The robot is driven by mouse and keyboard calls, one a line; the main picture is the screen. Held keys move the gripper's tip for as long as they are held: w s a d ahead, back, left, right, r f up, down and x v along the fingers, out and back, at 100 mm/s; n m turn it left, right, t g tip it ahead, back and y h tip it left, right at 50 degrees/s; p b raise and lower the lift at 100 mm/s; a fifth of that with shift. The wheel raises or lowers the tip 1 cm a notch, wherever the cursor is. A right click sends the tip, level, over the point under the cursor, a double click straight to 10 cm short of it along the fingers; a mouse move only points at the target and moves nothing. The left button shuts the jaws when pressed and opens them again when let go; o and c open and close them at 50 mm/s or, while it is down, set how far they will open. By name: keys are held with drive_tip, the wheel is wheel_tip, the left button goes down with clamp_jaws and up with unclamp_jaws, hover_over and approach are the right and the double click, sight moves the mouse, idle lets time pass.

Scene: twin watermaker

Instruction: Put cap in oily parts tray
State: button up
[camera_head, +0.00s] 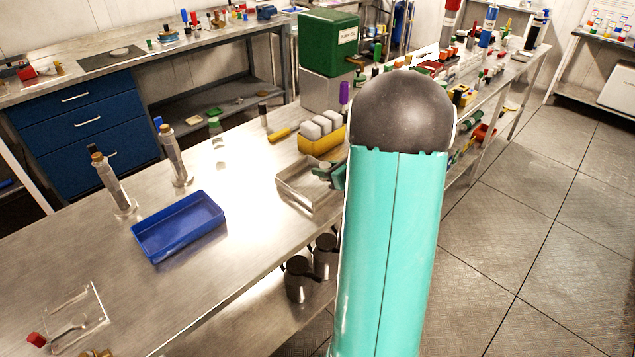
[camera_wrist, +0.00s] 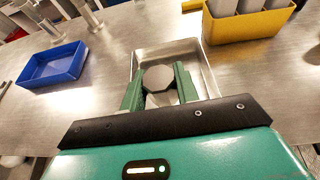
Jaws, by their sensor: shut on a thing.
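My gripper (camera_wrist: 158,84) is shut on a round grey cap (camera_wrist: 158,77), its green fingers on either side of it in the wrist view. The cap is over or within the outline of a shallow steel tray (camera_wrist: 203,62); I cannot tell its height above the tray floor. In the head view the steel tray (camera_head: 291,194) sits near the bench's front edge. My gripper (camera_head: 330,174) shows at its right side, partly hidden by my arm. No label is readable on the tray.
A blue tray (camera_head: 180,226) lies left on the bench, with two metal cylinders (camera_head: 175,158) behind it. A yellow bin (camera_head: 319,141) with white-topped containers stands just behind the steel tray. A green box (camera_head: 328,42) stands farther back. Bench is clear between the trays.

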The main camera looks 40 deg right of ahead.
hover_over(318, 191)
wheel_tip(318, 191, down, 5)
drive_tip(key=shift+r, duration=0.2)
drive_tip(key=shift+f, duration=1.35)
drive_tip(key=shift+f, duration=0.1)
drive_tip(key=o, duration=1)
